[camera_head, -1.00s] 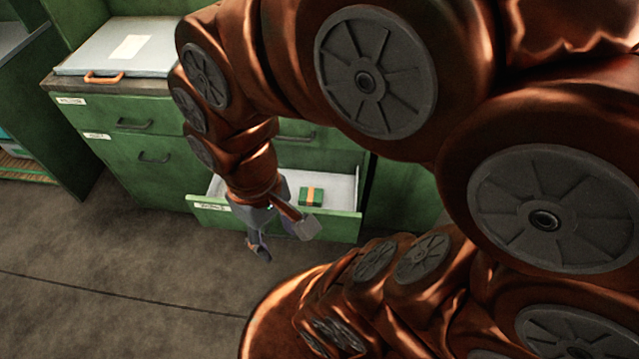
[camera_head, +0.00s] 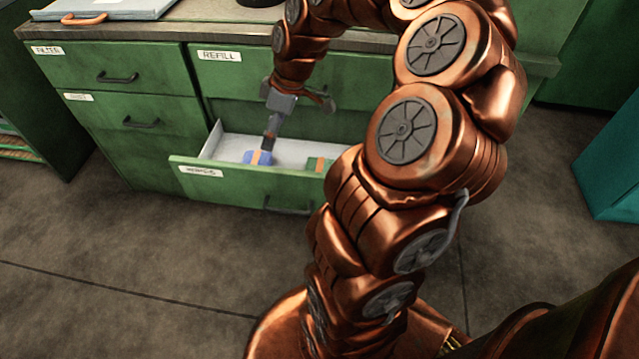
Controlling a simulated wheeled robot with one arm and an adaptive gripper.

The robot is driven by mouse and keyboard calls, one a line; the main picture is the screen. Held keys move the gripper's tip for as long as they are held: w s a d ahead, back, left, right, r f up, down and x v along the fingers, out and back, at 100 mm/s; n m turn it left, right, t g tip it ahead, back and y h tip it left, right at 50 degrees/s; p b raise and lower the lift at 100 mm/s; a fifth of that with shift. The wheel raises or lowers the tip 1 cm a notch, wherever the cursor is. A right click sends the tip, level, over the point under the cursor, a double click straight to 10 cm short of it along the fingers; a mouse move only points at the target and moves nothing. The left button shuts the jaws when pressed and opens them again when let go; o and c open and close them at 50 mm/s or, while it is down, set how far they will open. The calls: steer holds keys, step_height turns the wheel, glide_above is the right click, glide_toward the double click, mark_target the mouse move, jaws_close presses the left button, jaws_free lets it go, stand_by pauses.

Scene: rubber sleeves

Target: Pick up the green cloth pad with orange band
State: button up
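The green pad (camera_head: 316,163) lies in the open drawer (camera_head: 222,178), toward its right side. A blue pad with an orange band (camera_head: 257,158) lies in the same drawer, left of the green one. My gripper (camera_head: 267,146) points down into the drawer, right above or at the blue pad and left of the green pad. Whether it touches the blue pad is unclear. Its fingers look close together, but their opening cannot be made out.
The green cabinet (camera_head: 130,75) has shut drawers left of and above the open one. Its worktop (camera_head: 200,32) bears a pale case with an orange handle (camera_head: 100,10). A teal box (camera_head: 612,165) stands at the right. The floor in front is clear.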

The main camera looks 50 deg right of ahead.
steer(key=d+f+b, duration=0.4)
steer(key=d+f, duration=0.4)
steer(key=f, duration=0.1)
steer(key=t+b, duration=0.1)
steer(key=b, duration=0.3)
glide_above(319, 165)
steer(key=s+d, duration=0.2)
steer(key=shift+h, duration=0.3)
step_height(319, 165, down, 9)
steer(key=shift+a, duration=0.1)
steer(key=shift+t, duration=0.3)
steer(key=shift+s+b+x, duration=0.1)
steer(key=shift+b+x, duration=0.3)
steer(key=shift+x, duration=1.45)
steer(key=shift+s+b+x, duration=0.15)
steer(key=shift+b+x, duration=0.25)
steer(key=shift+x, duration=1.45)
steer(key=shift+a, duration=0.2)
steer(key=c, duration=1.2)
steer(key=shift+r, duration=0.15)
step_height(319, 165, up, 10)
steer(key=shift+f+p, duration=0.1)
steer(key=shift+p, duration=1.1)
